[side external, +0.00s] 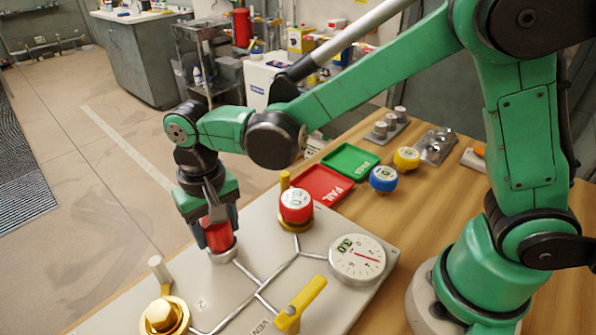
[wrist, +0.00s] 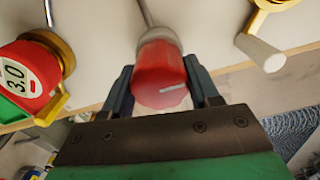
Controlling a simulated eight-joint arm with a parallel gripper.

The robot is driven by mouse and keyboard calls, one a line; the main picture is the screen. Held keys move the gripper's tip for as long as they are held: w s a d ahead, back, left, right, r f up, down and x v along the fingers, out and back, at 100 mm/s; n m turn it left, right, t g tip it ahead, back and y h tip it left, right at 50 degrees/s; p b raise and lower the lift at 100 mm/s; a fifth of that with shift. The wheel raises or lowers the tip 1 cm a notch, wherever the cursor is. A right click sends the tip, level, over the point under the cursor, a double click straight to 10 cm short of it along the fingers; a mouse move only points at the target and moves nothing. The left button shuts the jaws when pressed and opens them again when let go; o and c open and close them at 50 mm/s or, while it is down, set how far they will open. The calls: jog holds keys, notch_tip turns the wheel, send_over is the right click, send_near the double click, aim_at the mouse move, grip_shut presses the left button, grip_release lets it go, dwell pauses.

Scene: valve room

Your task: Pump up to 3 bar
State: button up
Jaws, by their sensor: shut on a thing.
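My gripper (side external: 213,222) is shut on a red knob (side external: 219,237), which sits on a short grey base on the pale panel (side external: 130,310). In the wrist view the fingers (wrist: 160,90) stand on either side of the red knob (wrist: 160,75), which has a small white mark. A round white gauge (side external: 343,268) on the panel shows green "3.0" and a red needle; I cannot read its exact value. A second red cap (side external: 296,205) marked "3.0" sits on a brass fitting; it also shows in the wrist view (wrist: 25,70).
A yellow lever (side external: 302,302) and a brass valve with a pale handle (side external: 164,315) stand up from the panel. Behind are a red FAIL tray (side external: 322,185), a green PASS tray (side external: 350,160), and blue (side external: 383,179) and yellow (side external: 406,159) caps on the wooden table.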

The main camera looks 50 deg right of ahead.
jog(key=o, duration=1.3)
jog(key=shift+c, duration=0.2)
jog(key=shift+r, duration=0.1)
jog(key=shift+r, duration=2.75)
jog(key=s+d+r+n+t, duration=0.1)
jog(key=s+d+t, duration=0.2)
jog(key=d, duration=0.4)
jog(key=s+d+r+t, duration=0.1)
jog(key=s+d+t, duration=0.2)
jog(key=d, duration=0.5)
jog(key=shift+d+n+t, duration=0.25)
jog(key=shift+n+t, duration=0.15)
jog(key=shift+t, duration=0.2)
